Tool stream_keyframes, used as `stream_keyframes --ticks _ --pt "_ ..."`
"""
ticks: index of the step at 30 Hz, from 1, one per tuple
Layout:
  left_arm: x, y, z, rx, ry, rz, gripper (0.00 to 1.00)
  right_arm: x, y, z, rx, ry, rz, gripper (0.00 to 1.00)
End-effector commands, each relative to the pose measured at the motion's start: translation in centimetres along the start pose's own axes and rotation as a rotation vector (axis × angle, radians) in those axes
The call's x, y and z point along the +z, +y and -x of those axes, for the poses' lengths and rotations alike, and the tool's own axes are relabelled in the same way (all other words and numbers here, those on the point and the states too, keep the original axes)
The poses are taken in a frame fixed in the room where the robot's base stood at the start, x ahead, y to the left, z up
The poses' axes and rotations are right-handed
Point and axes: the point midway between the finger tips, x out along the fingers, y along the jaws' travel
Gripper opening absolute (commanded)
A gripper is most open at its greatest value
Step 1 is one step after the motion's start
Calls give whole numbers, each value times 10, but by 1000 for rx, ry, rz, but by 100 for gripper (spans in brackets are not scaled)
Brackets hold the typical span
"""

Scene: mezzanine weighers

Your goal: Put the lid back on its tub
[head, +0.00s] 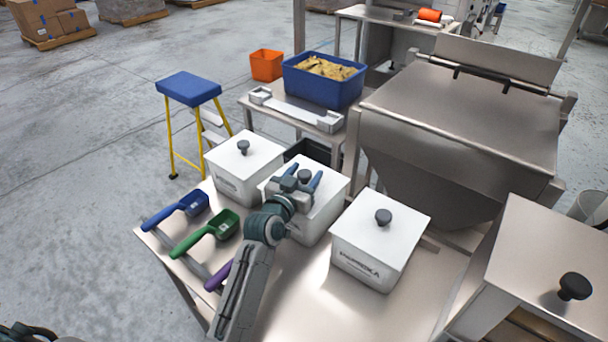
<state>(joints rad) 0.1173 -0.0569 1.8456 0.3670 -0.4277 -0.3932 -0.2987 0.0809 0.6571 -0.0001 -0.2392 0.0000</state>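Three white square tubs stand in a row on the steel table, each topped by a white lid with a dark knob: the left tub (234,186), the middle tub (322,221) and the right tub (364,265), which has dark lettering. The gripper and arm hide part of the middle lid and tub.
Blue (191,204), green (222,226) and purple (219,276) scoops lie at the table's left. A steel hopper (460,120) stands behind, and a steel box with a black knob (574,287) at right. A blue bin (322,88) and blue stool (189,88) are farther back.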

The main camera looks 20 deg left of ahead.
Motion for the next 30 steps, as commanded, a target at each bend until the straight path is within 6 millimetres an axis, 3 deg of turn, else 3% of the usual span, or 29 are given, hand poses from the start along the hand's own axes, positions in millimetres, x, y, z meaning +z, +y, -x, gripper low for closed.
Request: stream_keyframes --ticks 11,14,24,30 --pt "1 0 5 0 0 -1 55 13 2 -2 2 -18 2 0" --pt "2 0 18 0 -1 -1 55 13 2 -5 2 -19 2 0" --pt "2 0 89 0 0 -2 55 9 -1 -18 0 -18 1 0" --pt "1 0 114 0 1 -1 55 8 -5 -21 -3 -16 -1 0"
